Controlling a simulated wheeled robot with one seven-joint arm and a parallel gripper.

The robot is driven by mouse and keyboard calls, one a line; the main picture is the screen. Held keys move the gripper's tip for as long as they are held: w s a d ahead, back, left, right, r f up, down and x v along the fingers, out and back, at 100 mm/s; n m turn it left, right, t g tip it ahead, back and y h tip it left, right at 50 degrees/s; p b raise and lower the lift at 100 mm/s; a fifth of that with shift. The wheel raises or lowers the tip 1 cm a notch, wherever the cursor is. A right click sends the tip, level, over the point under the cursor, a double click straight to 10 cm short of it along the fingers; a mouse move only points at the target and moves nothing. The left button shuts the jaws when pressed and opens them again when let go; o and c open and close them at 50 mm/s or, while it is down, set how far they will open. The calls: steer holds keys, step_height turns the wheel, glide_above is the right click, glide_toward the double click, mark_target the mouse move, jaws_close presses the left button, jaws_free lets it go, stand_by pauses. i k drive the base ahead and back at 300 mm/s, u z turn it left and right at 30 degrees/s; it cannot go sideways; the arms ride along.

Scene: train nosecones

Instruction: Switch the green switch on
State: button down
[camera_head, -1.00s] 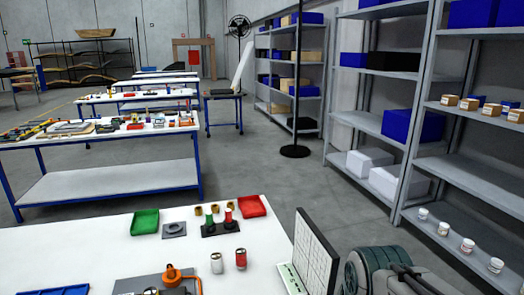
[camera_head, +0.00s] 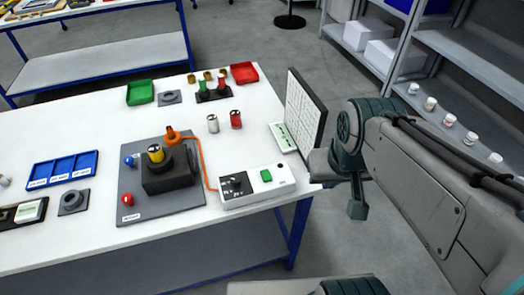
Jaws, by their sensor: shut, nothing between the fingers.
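A black part with a small lever (camera_head: 235,185) sits on the left of the same box. Whether the switch is pressed on or off is too small to tell. My gripper (camera_head: 357,209) points down beyond the right edge of the table, to the right of the box and apart from it. It looks shut and empty, and nothing hides the switch.
An orange cable (camera_head: 207,168) runs from the box to an orange plug on a grey board (camera_head: 128,176) at left. A dark-framed panel (camera_head: 305,115) stands upright at the table's right edge, behind the box. Two small cylinders (camera_head: 224,121) stand behind. Shelves (camera_head: 461,100) stand at right.

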mark_target(266, 178)
steer(key=k, duration=1.2)
steer(key=u, duration=0.65)
steer(key=i, duration=1.4)
steer(key=z, duration=0.75)
